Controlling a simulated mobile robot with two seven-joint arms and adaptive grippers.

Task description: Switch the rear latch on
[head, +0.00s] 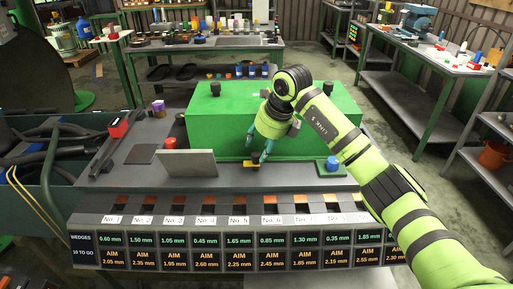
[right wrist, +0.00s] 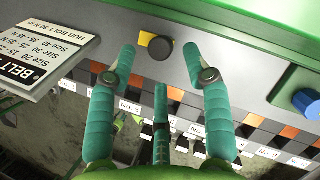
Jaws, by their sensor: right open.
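A black round knob with a yellow piece beside it (head: 254,164) sits on the grey bench ledge in front of the green box. In the right wrist view the black knob (right wrist: 160,47) lies between the tips of my right gripper (right wrist: 160,60). My right gripper (head: 259,160) is open, pointing down at the knob, with no clear contact. A blue knob on a green base (head: 331,164) is to its right, and the blue knob also shows in the right wrist view (right wrist: 307,102). I cannot tell which part is the rear latch. My left gripper is not in view.
The large green box (head: 230,125) stands behind, with a black knob (head: 215,88) on top. A tilted grey plate (head: 187,163) stands left of my gripper. Numbered slots and a display panel (head: 225,250) line the front. Bare ledge lies between the two knobs.

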